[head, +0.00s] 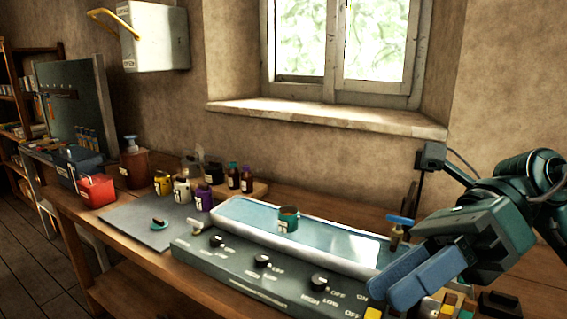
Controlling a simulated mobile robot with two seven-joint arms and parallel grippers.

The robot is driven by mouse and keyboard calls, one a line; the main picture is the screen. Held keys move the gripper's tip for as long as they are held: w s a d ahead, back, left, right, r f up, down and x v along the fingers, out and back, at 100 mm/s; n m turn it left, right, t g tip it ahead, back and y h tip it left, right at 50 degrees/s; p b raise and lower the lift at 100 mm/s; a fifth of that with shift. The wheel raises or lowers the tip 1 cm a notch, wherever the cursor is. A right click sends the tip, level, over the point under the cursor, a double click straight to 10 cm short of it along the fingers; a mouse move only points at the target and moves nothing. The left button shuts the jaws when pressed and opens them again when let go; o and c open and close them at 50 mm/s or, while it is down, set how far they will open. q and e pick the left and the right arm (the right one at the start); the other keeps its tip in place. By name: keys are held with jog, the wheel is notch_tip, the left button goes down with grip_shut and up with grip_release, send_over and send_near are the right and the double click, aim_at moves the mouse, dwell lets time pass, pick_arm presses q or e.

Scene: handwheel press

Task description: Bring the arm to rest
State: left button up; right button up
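My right arm comes in from the right edge. Its gripper (412,278) has blue fingers that point left and down over the right end of the control panel. The two fingers lie side by side with no clear gap, and I see nothing held between them. My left gripper is not in view.
A long panel (240,277) with black knobs fronts a pale tray (240,210) holding a green cup (288,219). Small bottles (182,190), a red box (97,190) and a brown pump bottle (133,165) stand left. Small yellow pieces (450,300) lie below my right gripper.

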jog(key=w+a+f+m+t+y, duration=0.25)
jog(key=w+m+t+y, duration=0.55)
jog(key=m+y, duration=0.55)
jog(key=w+d+f+m+t+h, duration=0.25)
jog(key=f+m+t+h, duration=0.5)
jog(key=m, duration=0.45)
jog(key=w+d+f+m+t+h, duration=0.1)
jog(key=w+f+m+t+h, duration=0.2)
jog(key=f+m+t+h, duration=0.7)
jog(key=s+f+m+g+h, duration=0.1)
jog(key=s+f+m+g, duration=0.2)
jog(key=f, duration=0.4)
jog(key=s+d+f+m+g+h+p, duration=0.1)
jog(key=s+f+m+g+h, duration=0.1)
jog(key=s+f+m+g, duration=0.2)
jog(key=s+f+m+g+h, duration=0.2)
jog(key=s+f, duration=0.5)
jog(key=f, duration=0.5)
jog(key=shift+s+d+f+m+g, duration=0.25)
jog(key=shift+m+g, duration=0.4)
jog(key=shift+m, duration=0.6)
